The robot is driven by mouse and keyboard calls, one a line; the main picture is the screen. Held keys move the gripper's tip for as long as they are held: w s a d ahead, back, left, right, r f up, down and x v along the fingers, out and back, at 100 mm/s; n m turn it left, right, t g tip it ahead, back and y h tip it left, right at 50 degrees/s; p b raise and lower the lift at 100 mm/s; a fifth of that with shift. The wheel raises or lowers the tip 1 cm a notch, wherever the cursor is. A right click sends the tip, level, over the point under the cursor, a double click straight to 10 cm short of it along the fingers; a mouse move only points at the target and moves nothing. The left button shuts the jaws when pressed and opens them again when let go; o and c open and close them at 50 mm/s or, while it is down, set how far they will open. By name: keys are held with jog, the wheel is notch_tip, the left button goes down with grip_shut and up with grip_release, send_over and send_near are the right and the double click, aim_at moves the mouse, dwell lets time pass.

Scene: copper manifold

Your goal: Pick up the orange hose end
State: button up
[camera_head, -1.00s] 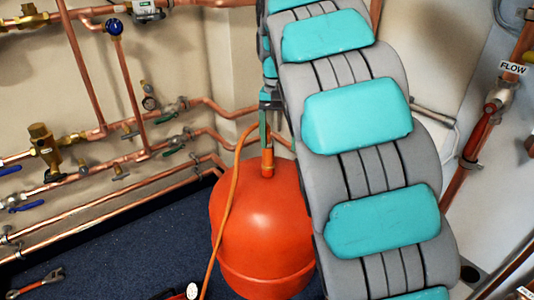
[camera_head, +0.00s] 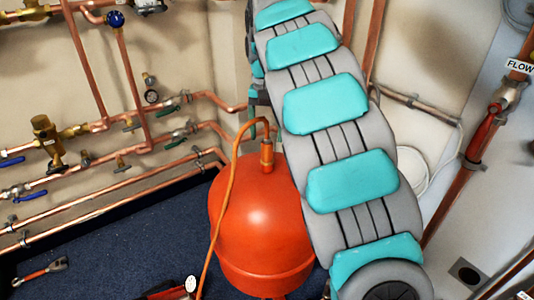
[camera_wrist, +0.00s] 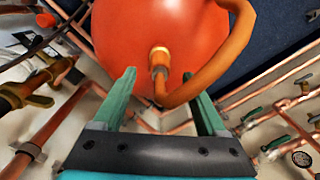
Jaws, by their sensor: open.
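The orange hose (camera_head: 224,203) rises in front of the round orange vessel (camera_head: 240,225) and arches over at its top. Its end (camera_head: 267,155) stands at the vessel's top as a short, upright orange-brown fitting. In the wrist view the hose (camera_wrist: 234,45) loops in from the right, and its end (camera_wrist: 158,60) shows against the vessel. My gripper (camera_wrist: 159,75) is open, with one green finger on each side of the line to the hose end. Nothing is clearly gripped. How deep the fingertips reach is hard to judge. In the head view my arm hides most of the gripper.
Copper pipes with valves (camera_head: 120,165) run along the left wall, close behind the vessel. A red-handled valve (camera_head: 485,130) is on a pipe at right. A wrench (camera_head: 42,272) lies on the dark blue floor (camera_head: 110,255), which is mostly clear at left.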

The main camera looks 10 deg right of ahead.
aim_at(267, 138)
notch_tip(267, 138, down, 4)
jog(key=shift+w+r, duration=0.1)
grip_shut()
dwell(0.6)
